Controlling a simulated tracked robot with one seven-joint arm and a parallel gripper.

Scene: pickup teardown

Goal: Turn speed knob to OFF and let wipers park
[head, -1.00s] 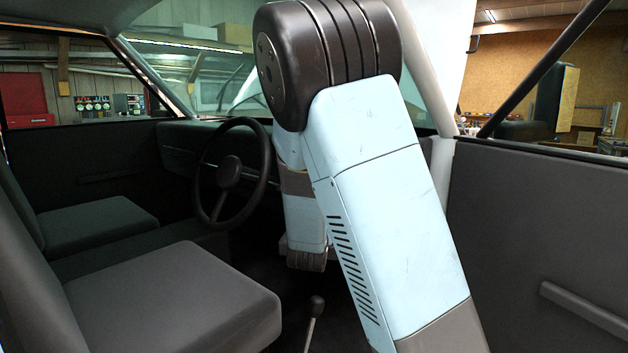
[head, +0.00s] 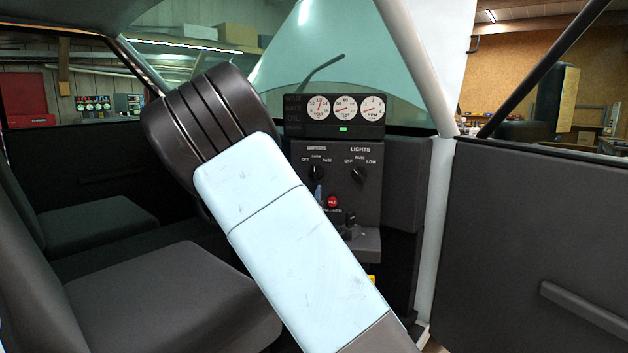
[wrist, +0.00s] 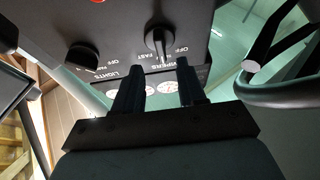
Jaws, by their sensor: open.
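The speed knob (head: 317,172), black under the WIPERS label, is on the dark dash panel. Its marks read OFF at left, SLOW above and FAST at right. In the wrist view the speed knob (wrist: 158,42) appears upside down, its pointer seemingly toward the middle mark, SLOW. My gripper (wrist: 160,78) is open and empty, its two fingers pointing at the panel just short of the knob, apart from it as far as I can tell. My arm hides the gripper in the head view. A wiper (head: 320,68) stands slanted on the windshield.
The LIGHTS knob (head: 359,173) is close beside the speed knob. A red button (head: 332,202) and levers are below. Gauges (head: 345,108) sit above, with a green light lit. The steering wheel rim (wrist: 290,92) is near my gripper at right. Seats stand at left.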

